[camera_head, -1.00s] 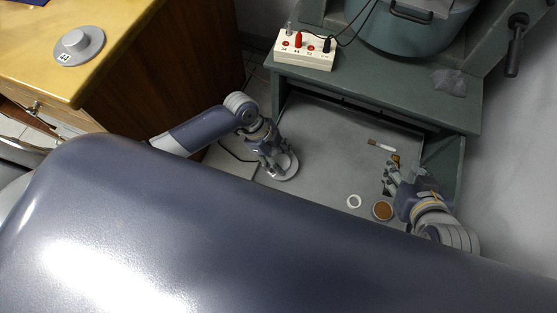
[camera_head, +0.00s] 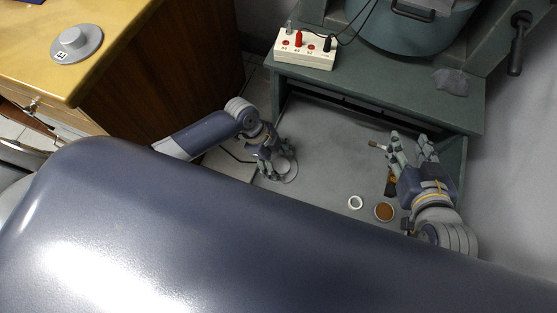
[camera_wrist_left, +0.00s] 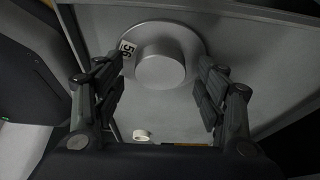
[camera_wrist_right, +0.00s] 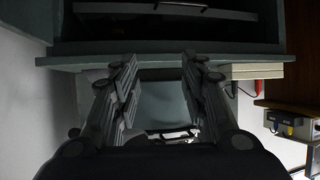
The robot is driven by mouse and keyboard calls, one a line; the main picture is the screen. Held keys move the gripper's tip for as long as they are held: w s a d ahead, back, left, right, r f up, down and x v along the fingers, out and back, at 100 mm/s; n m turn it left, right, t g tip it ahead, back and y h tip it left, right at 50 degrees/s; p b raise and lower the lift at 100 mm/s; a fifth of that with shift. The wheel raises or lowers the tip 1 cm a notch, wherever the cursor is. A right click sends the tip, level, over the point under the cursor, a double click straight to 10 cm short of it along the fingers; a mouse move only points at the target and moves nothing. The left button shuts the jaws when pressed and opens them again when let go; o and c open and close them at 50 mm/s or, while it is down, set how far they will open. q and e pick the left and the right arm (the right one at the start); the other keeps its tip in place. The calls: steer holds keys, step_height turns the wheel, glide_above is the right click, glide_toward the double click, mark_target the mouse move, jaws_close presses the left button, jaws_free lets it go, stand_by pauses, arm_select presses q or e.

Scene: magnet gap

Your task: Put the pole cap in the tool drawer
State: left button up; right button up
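A grey pole cap, a round flange with a raised boss, is inside the grey drawer (camera_head: 325,150) in the head view, at its left end. The left wrist view shows this pole cap (camera_wrist_left: 161,68) with a label that seems to read 56. My left gripper (camera_head: 268,168) is just over it, its fingers open on either side of the boss with gaps. It seems to lie flat, but contact with the drawer floor is hard to tell. My right gripper (camera_head: 412,142) is open and empty over the drawer's right end. A second, labelled pole cap (camera_head: 76,44) sits on the wooden desk.
The drawer also holds a white ring (camera_head: 355,202), a brown round disc (camera_head: 384,212) and a brush (camera_head: 377,145) partly hidden by my right gripper. A white socket box (camera_head: 304,48) with cables stands on the green bench (camera_head: 400,95) above. The drawer's middle is clear.

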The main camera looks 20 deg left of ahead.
arm_select(q)
steer(key=shift+r, duration=0.1)
steer(key=shift+r, duration=0.15)
steer(key=p+v, duration=0.2)
steer(key=v, duration=0.4)
steer(key=shift+p+v, duration=1.05)
steer(key=shift+v, duration=1.8)
steer(key=s+d+r+n+t, duration=0.2)
steer(key=s+d+n, duration=0.3)
steer(key=s+n, duration=0.15)
steer(key=s+a+r+n+t+y, duration=0.1)
steer(key=s+a+r+n+y, duration=0.3)
steer(key=s+a+n, duration=0.2)
steer(key=a+n, duration=0.2)
steer(key=n, duration=0.1)
steer(key=shift+s+a+r+n+t, duration=0.25)
steer(key=shift+r+n+t, duration=0.05)
steer(key=shift+r+n, duration=0.05)
arm_select(e)
steer(key=s+d+f+g+h, duration=0.1)
steer(key=s+d+f+g, duration=0.1)
steer(key=s+f+g, duration=0.2)
steer(key=s+d+f+g+h, duration=0.1)
steer(key=s+d+f+g, duration=0.2)
steer(key=s, duration=0.7)
steer(key=shift+s+f+g, duration=0.3)
steer(key=shift+f+g, duration=0.05)
steer(key=shift+g, duration=0.55)
